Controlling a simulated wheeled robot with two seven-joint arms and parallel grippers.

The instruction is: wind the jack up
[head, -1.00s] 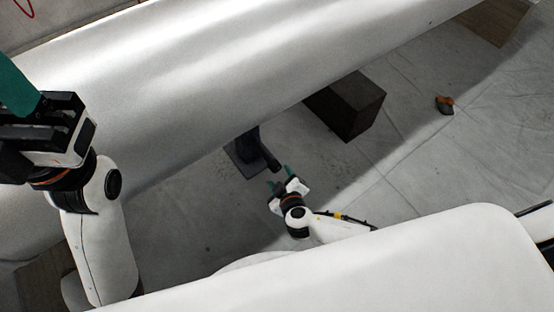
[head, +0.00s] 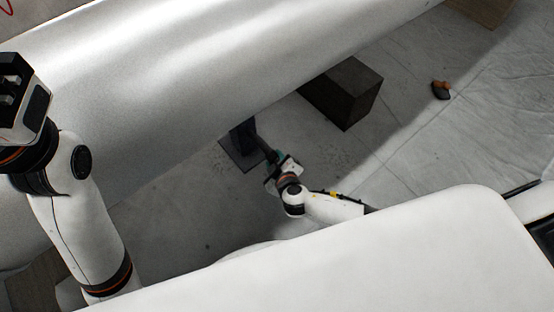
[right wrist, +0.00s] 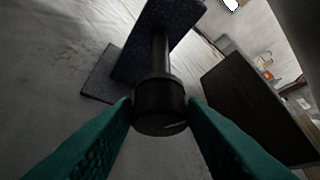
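The jack (head: 242,143) is a dark post on a flat square base plate (head: 238,160), standing on the floor by the large white cylinder. Its upper part is hidden under that cylinder. A dark round handle sticks out from it toward my right gripper (head: 272,158). In the right wrist view the handle's thick end (right wrist: 160,108) lies between the two teal fingers (right wrist: 160,105), which are open on either side of it; contact cannot be made out.
The large white cylinder (head: 190,75) spans the view above the jack. A dark block (head: 345,92) stands to the right of the jack, under the cylinder's edge. A small orange and dark object (head: 441,90) lies on the sheeted floor further right. Floor between is clear.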

